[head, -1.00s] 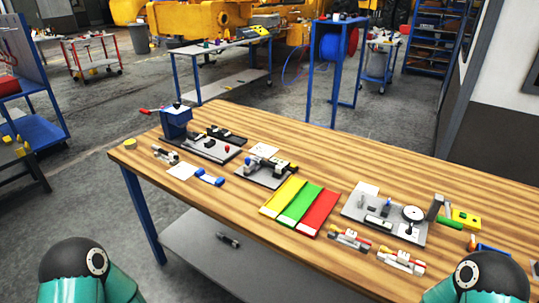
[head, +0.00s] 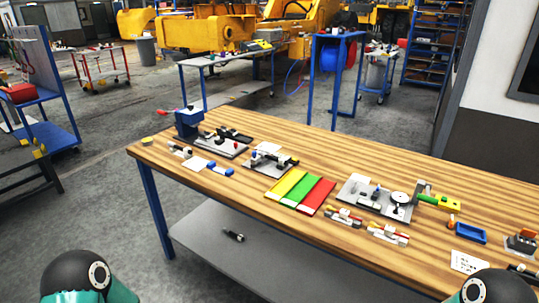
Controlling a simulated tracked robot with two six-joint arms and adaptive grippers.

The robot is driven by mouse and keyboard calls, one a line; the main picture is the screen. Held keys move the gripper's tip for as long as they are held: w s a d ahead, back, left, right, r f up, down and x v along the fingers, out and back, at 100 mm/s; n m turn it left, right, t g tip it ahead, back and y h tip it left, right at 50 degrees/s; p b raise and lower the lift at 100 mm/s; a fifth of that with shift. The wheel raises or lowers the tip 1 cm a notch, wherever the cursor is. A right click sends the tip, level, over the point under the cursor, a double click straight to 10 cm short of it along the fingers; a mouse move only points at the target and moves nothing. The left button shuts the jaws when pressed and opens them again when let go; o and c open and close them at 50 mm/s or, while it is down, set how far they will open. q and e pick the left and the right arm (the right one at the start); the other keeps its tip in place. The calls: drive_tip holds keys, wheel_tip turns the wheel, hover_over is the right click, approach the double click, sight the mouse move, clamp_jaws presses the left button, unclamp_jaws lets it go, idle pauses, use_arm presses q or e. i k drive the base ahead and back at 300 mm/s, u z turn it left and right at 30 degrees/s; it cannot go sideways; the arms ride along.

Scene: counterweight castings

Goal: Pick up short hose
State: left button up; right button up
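I cannot single out a short hose with certainty. A small dark cylindrical piece with a light end (head: 233,235) lies on the grey lower shelf (head: 290,262) under the wooden workbench (head: 360,145); it is too small to identify. A green cylindrical piece (head: 433,200) lies by a yellow block at the right of the bench top. Only rounded shoulder or arm parts of mine show at the bottom corners. Neither gripper is in view.
The bench holds a blue press (head: 187,124), fixture plates, yellow, green and red strips (head: 300,191), a dial gauge plate (head: 372,198) and a blue tray (head: 471,233). The bench's back strip is clear. A blue-framed reel stand (head: 336,80) stands behind.

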sight(282, 161)
drive_tip(key=u, duration=0.45)
drive_tip(key=i, duration=1.25)
drive_tip(key=z, duration=0.45)
